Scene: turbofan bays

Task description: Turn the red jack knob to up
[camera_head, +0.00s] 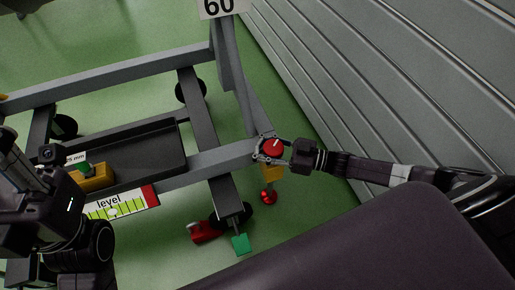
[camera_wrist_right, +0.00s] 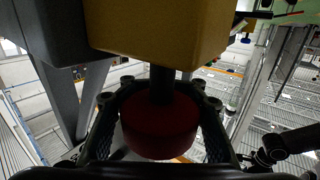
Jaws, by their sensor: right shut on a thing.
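The red jack knob (camera_head: 272,148) sits at the corner of the grey frame, on top of a yellow block (camera_head: 272,173). A pale pointer line shows on its top. My right gripper (camera_head: 268,149) has its fingers around the knob, shut on it. In the right wrist view the red knob (camera_wrist_right: 160,125) sits between the two fingers, on a dark shaft coming from the yellow block (camera_wrist_right: 165,30). My left gripper (camera_head: 40,210) is at the left edge of the head view; its fingers cannot be made out.
The grey wheeled frame (camera_head: 110,75) carries a black tray (camera_head: 130,150) and a "level" gauge label (camera_head: 118,204). A second red knob (camera_head: 268,196), a red part (camera_head: 205,231) and a green tab (camera_head: 240,243) are lower down. A ribbed grey wall (camera_head: 400,80) stands on the right.

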